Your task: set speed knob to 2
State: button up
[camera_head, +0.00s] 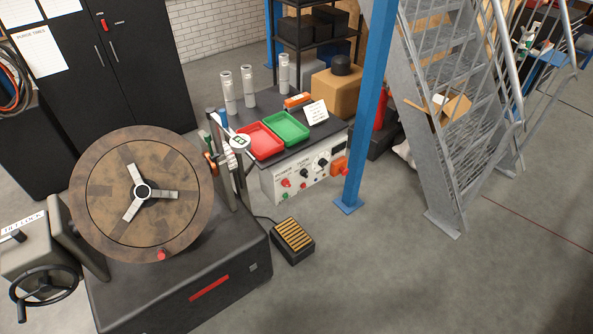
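A light control panel (296,181) forms the front of the dark bench (285,152) in the middle of the view. It carries a larger black dial knob (323,162) on its right part and a smaller black knob (304,173) left of it. Red buttons (286,183) sit at its left. The labels and scale marks are too small to read, so I cannot tell which knob is the speed knob or where it is set. My gripper is not in view.
A round brown turntable (142,194) on a dark base stands at left front. A foot pedal (293,240) lies on the floor before the bench. A blue post (370,105) stands right of the panel, with metal stairs (440,120) beyond. Floor at lower right is clear.

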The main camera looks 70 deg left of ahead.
aim_at(322, 162)
jog(key=u, duration=3.2)
jog(key=i, duration=1)
jog(key=z, duration=0.05)
